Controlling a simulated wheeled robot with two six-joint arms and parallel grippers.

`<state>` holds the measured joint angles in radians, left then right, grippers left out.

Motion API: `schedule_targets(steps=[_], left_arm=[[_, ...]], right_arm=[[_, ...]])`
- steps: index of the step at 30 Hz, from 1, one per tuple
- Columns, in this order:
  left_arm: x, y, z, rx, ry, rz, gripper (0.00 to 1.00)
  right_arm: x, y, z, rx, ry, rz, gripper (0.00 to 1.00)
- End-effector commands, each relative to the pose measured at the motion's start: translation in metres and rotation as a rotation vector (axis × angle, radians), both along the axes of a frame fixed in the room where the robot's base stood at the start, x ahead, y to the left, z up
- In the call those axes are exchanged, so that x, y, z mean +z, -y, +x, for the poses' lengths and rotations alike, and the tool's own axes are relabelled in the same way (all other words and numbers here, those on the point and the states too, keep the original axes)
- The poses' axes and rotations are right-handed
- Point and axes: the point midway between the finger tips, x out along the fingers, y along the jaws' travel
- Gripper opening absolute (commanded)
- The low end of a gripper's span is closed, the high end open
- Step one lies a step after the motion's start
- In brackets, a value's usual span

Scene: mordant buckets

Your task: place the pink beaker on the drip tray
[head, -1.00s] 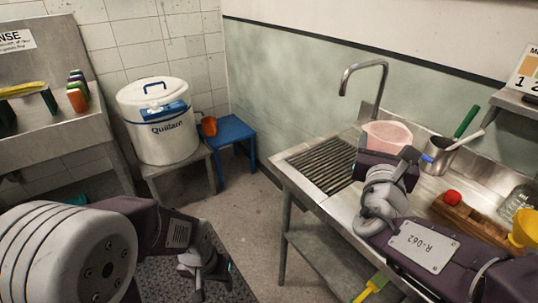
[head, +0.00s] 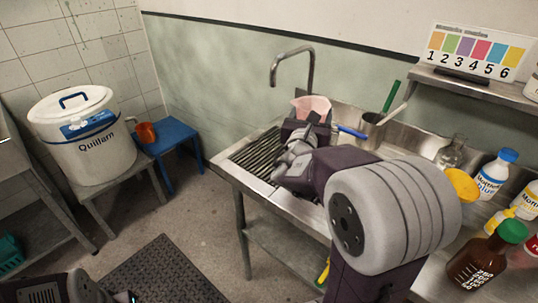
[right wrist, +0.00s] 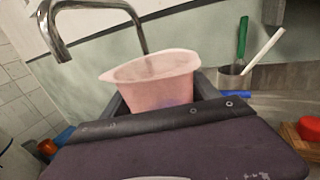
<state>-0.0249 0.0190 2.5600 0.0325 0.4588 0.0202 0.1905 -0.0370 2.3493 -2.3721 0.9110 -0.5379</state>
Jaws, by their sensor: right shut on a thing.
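The pink beaker (head: 314,104) is held by my right gripper (head: 312,127) near the tap, to the right of the drip tray. In the right wrist view the beaker (right wrist: 158,84) stands between the two dark fingers, roughly upright, mouth up. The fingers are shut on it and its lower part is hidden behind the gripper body. The drip tray (head: 246,151) is a dark slatted grille in the left part of the steel counter; nothing is seen on it, but my right gripper hides its right side. Of my left arm, only a part shows at the bottom left; its jaws are unclear.
The tap (head: 311,70) arches behind the tray. A metal cup (head: 371,131) with a green-handled and a white tool stands right of the beaker. Bottles, among them a brown one (head: 478,262), crowd the right end. A blue stool (head: 178,140) stands left of the counter.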

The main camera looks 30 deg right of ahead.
Motion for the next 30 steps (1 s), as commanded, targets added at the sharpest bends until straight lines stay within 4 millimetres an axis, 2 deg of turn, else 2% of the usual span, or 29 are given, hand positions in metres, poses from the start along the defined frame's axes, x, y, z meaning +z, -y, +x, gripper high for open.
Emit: schedule_targets(steps=[4,8,21,30], left_arm=[[0.0,0.0,0.0,0.0,0.0,0.0,0.58],[-0.001,0.0,0.0,0.0,0.0,0.0,0.58],[-0.007,0.0,0.0,0.0,0.0,0.0,0.58],[-0.009,0.0,0.0,0.0,0.0,0.0,0.58]], right_arm=[[0.0,0.002,0.0,-0.006,0.001,-0.001,0.24],[-0.01,-0.007,0.013,-0.001,-0.001,0.0,0.24],[-0.065,-0.057,0.09,-0.002,-0.001,-0.001,0.24],[-0.075,-0.062,0.097,-0.005,0.0,-0.001,0.24]])
